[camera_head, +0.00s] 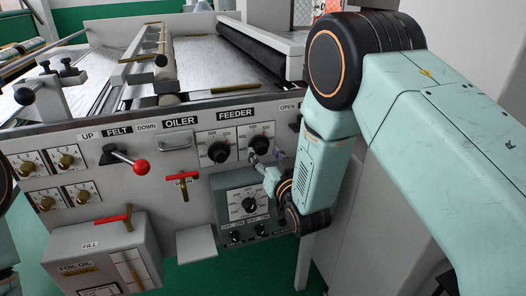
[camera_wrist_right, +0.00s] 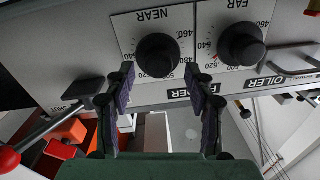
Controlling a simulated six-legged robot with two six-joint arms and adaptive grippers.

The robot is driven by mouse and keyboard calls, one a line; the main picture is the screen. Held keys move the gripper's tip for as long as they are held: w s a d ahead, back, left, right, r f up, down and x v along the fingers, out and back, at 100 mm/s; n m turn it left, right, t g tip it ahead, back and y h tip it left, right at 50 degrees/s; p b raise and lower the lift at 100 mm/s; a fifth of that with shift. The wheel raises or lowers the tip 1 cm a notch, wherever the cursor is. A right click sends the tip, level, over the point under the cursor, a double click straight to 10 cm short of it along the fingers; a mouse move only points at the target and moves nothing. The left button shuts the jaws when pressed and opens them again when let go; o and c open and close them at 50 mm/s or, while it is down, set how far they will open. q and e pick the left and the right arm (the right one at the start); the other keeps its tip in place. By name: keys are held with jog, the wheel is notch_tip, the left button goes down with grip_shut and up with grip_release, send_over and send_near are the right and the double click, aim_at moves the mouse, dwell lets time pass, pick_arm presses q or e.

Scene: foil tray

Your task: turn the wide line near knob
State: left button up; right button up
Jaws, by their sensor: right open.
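The near knob is a round black knob on a white dial plate marked NEAR; it shows in the right wrist view (camera_wrist_right: 157,55) and as the right knob of the FEEDER pair in the head view (camera_head: 260,144). My right gripper (camera_head: 263,163) is open just below and in front of it in the head view. In the right wrist view the two fingers of my right gripper (camera_wrist_right: 163,85) stand apart, with the near knob ahead between them. I cannot tell whether they touch it. My left gripper is out of view; part of my left arm shows at the left edge.
The far knob (camera_wrist_right: 241,43) sits close beside the near knob; it is the left one in the head view (camera_head: 218,152). A grey box with a dial (camera_head: 249,204) is below. A black lever with a red ball (camera_wrist_right: 9,158) passes close by the right gripper.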

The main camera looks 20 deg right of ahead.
jog(key=shift+w+d+f, duration=0.1)
jog(key=shift+w+f, duration=0.05)
jog(key=shift+w, duration=0.35)
jog(key=shift+w+d+f, duration=0.1)
jog(key=shift+w, duration=0.35)
jog(key=shift+w+a+r, duration=0.1)
jog(key=shift+w, duration=0.05)
jog(key=shift+a+r, duration=0.15)
jog(key=shift+a, duration=0.05)
jog(key=shift+d+f, duration=0.2)
jog(key=shift+d, duration=0.05)
jog(key=c, duration=0.4)
jog(key=shift+a+r, duration=0.15)
jog(key=shift+a, duration=0.05)
jog(key=shift+c, duration=1.4)
grip_shut()
